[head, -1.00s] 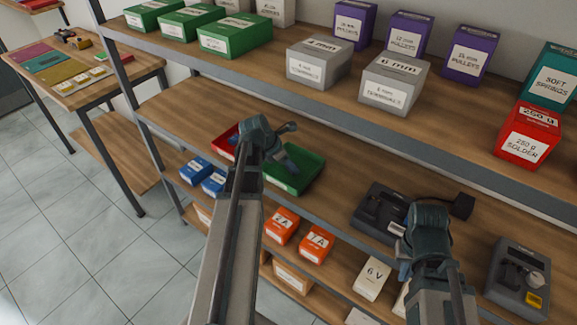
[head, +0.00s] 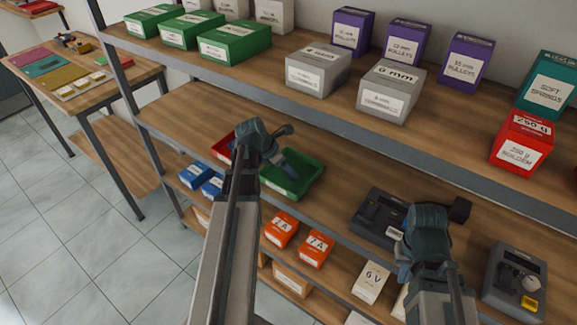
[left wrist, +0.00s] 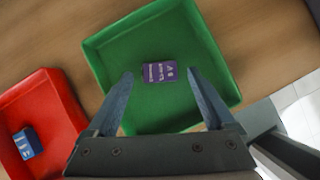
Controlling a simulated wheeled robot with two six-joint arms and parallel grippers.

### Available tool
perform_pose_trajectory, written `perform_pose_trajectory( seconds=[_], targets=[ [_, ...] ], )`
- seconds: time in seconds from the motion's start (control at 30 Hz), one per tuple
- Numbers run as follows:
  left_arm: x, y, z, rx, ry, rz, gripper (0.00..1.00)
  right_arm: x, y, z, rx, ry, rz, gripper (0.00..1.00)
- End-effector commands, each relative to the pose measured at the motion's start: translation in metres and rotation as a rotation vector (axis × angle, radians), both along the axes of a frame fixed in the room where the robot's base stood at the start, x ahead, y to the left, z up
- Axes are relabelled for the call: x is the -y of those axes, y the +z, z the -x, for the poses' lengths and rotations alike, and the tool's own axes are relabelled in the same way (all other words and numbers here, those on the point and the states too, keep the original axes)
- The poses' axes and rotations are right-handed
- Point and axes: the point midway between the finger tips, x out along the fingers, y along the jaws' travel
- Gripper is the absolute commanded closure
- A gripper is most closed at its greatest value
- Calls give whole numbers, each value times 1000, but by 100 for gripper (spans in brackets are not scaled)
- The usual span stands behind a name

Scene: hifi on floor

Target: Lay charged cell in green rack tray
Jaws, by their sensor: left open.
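The green tray (head: 308,184) lies on the middle shelf, partly hidden by my left arm in the head view. In the left wrist view the green tray (left wrist: 108,57) holds a small purple cell (left wrist: 160,73) with white lettering, lying on its floor. My left gripper (left wrist: 160,77) is open, its two blue-grey fingers apart on either side of the cell and not closed on it. A red tray (left wrist: 58,88) beside it holds a blue cell (left wrist: 27,143). My right gripper (head: 404,272) is at the right, in front of the shelf; its fingers are too hidden to judge.
A dark device (head: 375,218) and a grey device (head: 515,278) stand on the middle shelf to the right. The upper shelf (head: 290,92) with boxes overhangs it. Orange boxes (head: 281,229) are on the shelf below. Bare shelf lies left of the red tray.

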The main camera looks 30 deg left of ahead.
Motion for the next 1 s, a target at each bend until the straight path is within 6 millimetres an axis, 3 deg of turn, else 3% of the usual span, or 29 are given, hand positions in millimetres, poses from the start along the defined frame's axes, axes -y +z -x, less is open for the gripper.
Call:
perform_pose_trajectory(
  seconds=[0.03,0.2,0.4,1.0],
  targets=[
    [-2,12,4,0,1,0,13,0,12,0,0,0,0,100],
    [-7,35,15,0,2,1,13,0,35,0,0,0,0,100],
    [-12,52,25,0,1,0,13,0,52,0,0,1,0,100],
    [-13,51,26,0,0,0,13,0,51,0,0,1,0,100]
  ],
)
